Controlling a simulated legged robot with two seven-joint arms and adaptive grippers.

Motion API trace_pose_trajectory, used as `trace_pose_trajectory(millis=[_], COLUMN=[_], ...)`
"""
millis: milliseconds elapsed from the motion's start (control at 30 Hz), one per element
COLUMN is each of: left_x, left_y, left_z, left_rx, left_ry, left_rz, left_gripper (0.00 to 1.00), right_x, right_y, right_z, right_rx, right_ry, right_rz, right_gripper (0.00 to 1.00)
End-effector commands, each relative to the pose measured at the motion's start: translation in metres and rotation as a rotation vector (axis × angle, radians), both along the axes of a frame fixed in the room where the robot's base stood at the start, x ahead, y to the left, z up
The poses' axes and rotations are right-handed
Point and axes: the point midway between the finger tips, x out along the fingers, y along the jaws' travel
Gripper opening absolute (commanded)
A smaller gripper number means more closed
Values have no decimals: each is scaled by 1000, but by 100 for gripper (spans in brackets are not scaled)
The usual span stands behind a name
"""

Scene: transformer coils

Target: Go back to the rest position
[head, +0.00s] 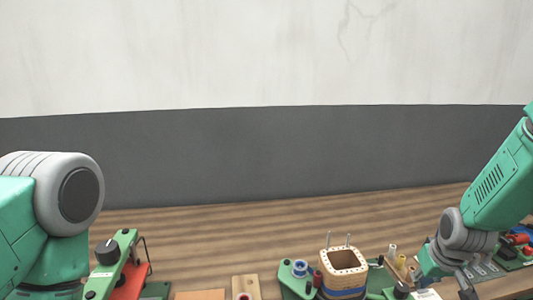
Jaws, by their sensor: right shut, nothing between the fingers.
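My right arm comes in from the right, and its gripper (466,288) is at the bottom right, low over the table and partly cut off by the lower edge. It is shut and empty. My left arm fills the left edge of the view, but its gripper is out of view. A transformer coil (343,262) with a square tan frame, a hollow core and a blue winding stands upright at bottom centre, left of my right gripper and apart from it.
A wooden table (200,235) runs along a grey-and-white wall. A green device with a black knob (107,252) sits beside my left arm. A wooden block (246,286) and a green block with a blue ring (299,268) are near the front. Coloured parts (518,240) lie far right.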

Motion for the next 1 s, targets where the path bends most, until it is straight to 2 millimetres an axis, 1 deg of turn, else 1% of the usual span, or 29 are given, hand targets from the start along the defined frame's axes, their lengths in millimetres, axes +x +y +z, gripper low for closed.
trace_pose_trajectory(millis=[33,167,267,367,400,467,567,600,667,700,733,800,900,1000], left_x=[0,1,1,1,1,1,1,1,1,1,1,1,1,1], left_y=[0,0,0,0,0,0,0,0,0,0,0,0,0,0], left_z=[-4,-12,-19,-28,-32,-39,-54,-61,-74,-82,-88,-100,-111,-117], left_rx=[0,0,0,0,0,0,0,0,0,0,0,0,0,0], left_ry=[-1,-2,-2,-2,-1,-1,-1,-1,-1,-1,-1,-1,-1,-1], left_rz=[0,0,0,0,0,0,0,0,0,0,0,0,0,0], left_gripper=[40,40,40,40,40,40,40,40,40,40,40,40,40,40], right_x=[-4,-20,-38,-59,-70,-86,-123,-143,-177,-200,-217,-254,-294,-319], right_y=[2,7,13,19,22,26,36,40,48,53,57,65,73,78], right_z=[-12,-38,-62,-89,-102,-123,-164,-183,-212,-229,-240,-260,-277,-284], right_rx=[-3,-10,-17,-25,-27,-32,-39,-41,-41,-40,-39,-34,-22,-15], right_ry=[9,27,43,61,72,87,121,139,168,185,198,223,251,268], right_rz=[2,5,8,14,16,18,29,36,46,52,57,67,77,84], right_gripper=[0,0,0,0,0,0,0,0,0,0,0,0,0,0])
